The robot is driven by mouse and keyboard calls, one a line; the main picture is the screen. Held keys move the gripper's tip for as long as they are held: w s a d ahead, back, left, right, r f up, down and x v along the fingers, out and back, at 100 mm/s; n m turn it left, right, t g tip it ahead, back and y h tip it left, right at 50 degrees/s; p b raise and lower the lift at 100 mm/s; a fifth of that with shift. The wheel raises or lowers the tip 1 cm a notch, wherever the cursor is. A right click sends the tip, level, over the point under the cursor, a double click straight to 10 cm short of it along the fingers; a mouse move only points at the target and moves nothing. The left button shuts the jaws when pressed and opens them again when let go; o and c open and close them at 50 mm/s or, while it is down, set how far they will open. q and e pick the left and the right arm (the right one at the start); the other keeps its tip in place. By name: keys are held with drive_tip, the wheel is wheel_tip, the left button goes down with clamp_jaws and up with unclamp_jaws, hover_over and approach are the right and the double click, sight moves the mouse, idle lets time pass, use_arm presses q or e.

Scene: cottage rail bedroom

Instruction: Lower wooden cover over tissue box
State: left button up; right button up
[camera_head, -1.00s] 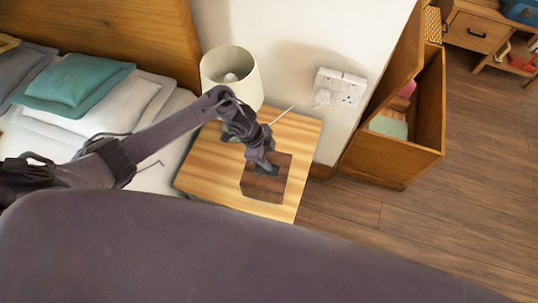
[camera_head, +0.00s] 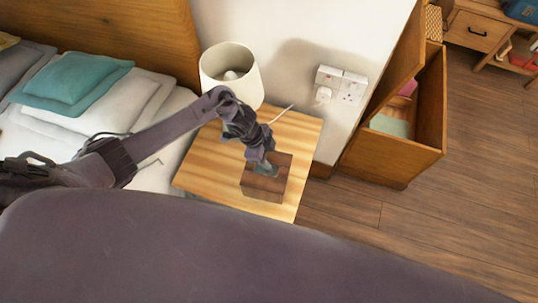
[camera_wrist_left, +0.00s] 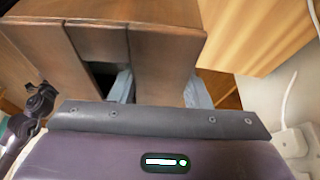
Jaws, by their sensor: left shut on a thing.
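The wooden cover (camera_head: 263,188) is a dark brown box shape on the light striped wooden bedside table (camera_head: 208,167), near its front right corner. My left gripper (camera_head: 265,169) reaches down onto its top. In the left wrist view, the two grey fingers sit on either side of a strip of the cover's wood (camera_wrist_left: 161,65), with a dark opening beside one finger. The gripper is shut on this strip. I cannot tell whether the cover's lower edge touches the table. No tissue box is visible; anything under the cover is hidden. My right gripper is not in the head view.
A cream lamp (camera_head: 230,75) stands at the table's back left, with a white cord running towards the wall socket (camera_head: 341,86). The bed with a teal pillow (camera_head: 75,82) is at left. An open wooden chest (camera_head: 393,158) stands to the right. Bare table lies left of the cover.

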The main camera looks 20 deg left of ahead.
use_arm(q)
drive_tip(key=shift+f+b, duration=0.6)
drive_tip(key=shift+f, duration=0.2)
drive_tip(key=o, duration=1.2)
drive_tip(key=shift+s+f, duration=0.1)
drive_tip(key=v, duration=0.8)
